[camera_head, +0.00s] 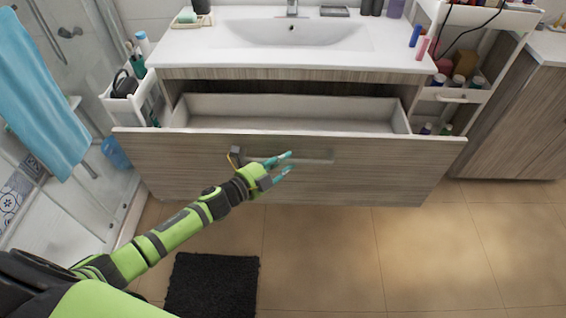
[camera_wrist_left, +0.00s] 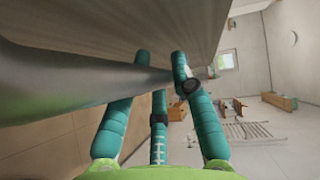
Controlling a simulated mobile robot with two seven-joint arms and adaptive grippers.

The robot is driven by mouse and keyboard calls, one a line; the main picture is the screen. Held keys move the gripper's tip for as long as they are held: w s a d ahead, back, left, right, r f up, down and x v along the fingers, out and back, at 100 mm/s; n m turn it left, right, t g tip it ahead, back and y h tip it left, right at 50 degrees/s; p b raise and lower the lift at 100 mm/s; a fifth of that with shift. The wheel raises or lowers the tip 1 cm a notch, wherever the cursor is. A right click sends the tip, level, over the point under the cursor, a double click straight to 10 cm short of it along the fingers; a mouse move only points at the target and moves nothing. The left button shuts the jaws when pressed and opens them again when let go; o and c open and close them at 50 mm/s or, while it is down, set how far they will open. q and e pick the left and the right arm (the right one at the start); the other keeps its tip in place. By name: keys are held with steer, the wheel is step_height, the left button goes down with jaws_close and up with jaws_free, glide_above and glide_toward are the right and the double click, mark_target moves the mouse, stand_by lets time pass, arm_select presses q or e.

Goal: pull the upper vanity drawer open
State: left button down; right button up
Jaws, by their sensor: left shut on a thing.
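The upper vanity drawer (camera_head: 400,168), with a grey wood-grain front, stands well out from the cabinet in the head view. Its pale inside (camera_head: 290,124) shows and looks empty. A horizontal grey bar handle (camera_head: 318,161) crosses the middle of the front. My left gripper (camera_head: 286,163), with teal fingers, is shut on this handle. In the left wrist view the handle (camera_wrist_left: 60,85) runs in from the left between the teal fingers (camera_wrist_left: 160,70). The fingers hide part of the bar. My right gripper is in neither view.
The white sink top (camera_head: 390,48) is above the drawer. A white side rack (camera_head: 146,95) stands at the left and a cosmetics cart (camera_head: 456,95) at the right. A blue towel (camera_head: 40,95) hangs at the left. A black mat (camera_head: 212,285) lies on the floor; the floor at right front is clear.

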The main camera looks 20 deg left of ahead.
arm_select(q)
steer(key=shift+w, duration=0.15)
steer(key=c, duration=1)
jaws_free()
steer(key=shift+c, duration=0.2)
steer(key=v, duration=1.2)
